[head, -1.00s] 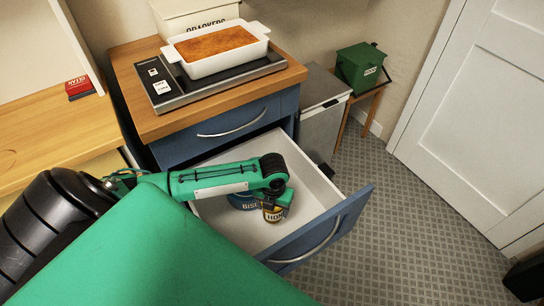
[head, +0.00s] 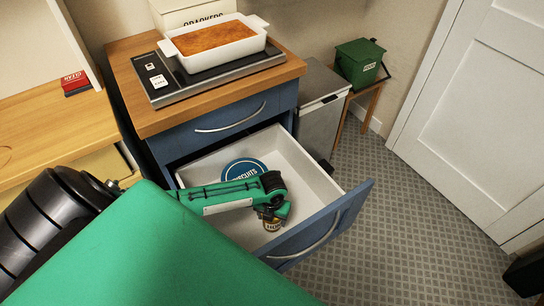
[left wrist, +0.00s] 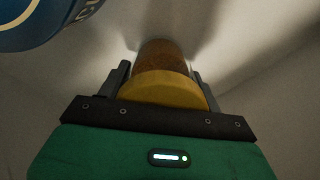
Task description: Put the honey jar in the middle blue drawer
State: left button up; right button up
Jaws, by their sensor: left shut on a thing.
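The honey jar (head: 271,225) is low inside the open blue drawer (head: 348,212), mostly hidden by my arm in the head view. In the left wrist view the jar (left wrist: 163,56) shows amber sides and a yellow lid. My left gripper (head: 273,212) is shut on it; the fingers (left wrist: 162,82) lie on either side of the lid. I cannot tell whether the jar touches the drawer floor. The open drawer is pulled far out, below a closed top drawer (head: 230,122). My right gripper is not in view.
A round blue biscuits tin (head: 243,168) lies in the drawer behind my gripper. A hot plate (head: 160,95) with a white baking dish (head: 225,60) stands on the cabinet. A grey bin (head: 322,115) stands to the right. The drawer's right part is bare.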

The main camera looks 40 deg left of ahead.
pick_arm(q)
jog(key=o, duration=1.2)
jog(key=shift+f, duration=0.1)
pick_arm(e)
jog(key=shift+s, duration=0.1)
pick_arm(q)
jog(key=shift+r, duration=0.45)
notch_tip(320, 180, up, 11)
jog(key=shift+r+p, duration=0.2)
jog(key=shift+p, duration=0.5)
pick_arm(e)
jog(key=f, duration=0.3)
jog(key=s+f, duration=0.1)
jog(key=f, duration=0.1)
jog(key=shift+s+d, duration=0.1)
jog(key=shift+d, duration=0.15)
pick_arm(q)
jog(key=shift+r, duration=0.1)
